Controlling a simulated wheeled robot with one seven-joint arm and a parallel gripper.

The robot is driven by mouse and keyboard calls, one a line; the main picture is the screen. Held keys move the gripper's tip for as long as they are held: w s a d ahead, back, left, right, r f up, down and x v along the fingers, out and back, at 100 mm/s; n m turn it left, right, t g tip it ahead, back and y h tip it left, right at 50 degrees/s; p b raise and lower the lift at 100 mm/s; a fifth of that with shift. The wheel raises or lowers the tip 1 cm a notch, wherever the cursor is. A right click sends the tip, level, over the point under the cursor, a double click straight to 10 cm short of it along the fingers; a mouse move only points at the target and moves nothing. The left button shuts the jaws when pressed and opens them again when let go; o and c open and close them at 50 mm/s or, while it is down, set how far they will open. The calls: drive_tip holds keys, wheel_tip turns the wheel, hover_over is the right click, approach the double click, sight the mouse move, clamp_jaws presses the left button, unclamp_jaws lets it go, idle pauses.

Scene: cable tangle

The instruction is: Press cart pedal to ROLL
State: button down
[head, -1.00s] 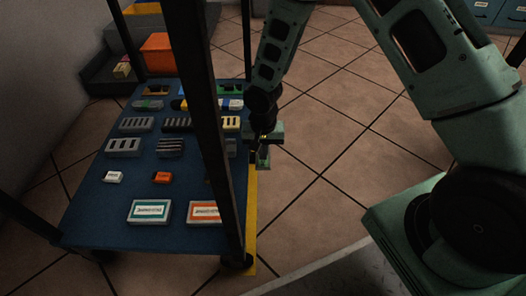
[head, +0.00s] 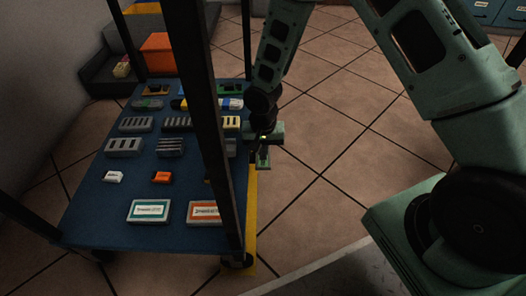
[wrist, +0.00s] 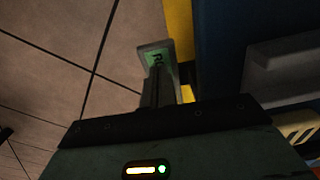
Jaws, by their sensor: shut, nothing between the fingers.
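The cart has a blue deck (head: 95,205) with a yellow strip (head: 252,205) along its right edge. In the wrist view the pedal (wrist: 153,55) is a small green plate in a grey frame, beside the cart's yellow edge. In the head view my gripper (head: 263,160) points down just right of the cart's yellow strip.
Black cart posts (head: 209,120) rise close to my arm's left. Several small labelled boxes and grey slotted blocks lie on the deck. An orange bin (head: 157,53) stands behind. Tiled floor (head: 320,200) to the right is clear.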

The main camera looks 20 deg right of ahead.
drive_tip(key=shift+f+b, duration=0.65)
drive_tip(key=shift+f, duration=0.55)
idle(0.5)
drive_tip(key=shift+r, duration=0.1)
wheel_tip(320, 180, up, 7)
drive_tip(key=p, duration=0.7)
idle(0.4)
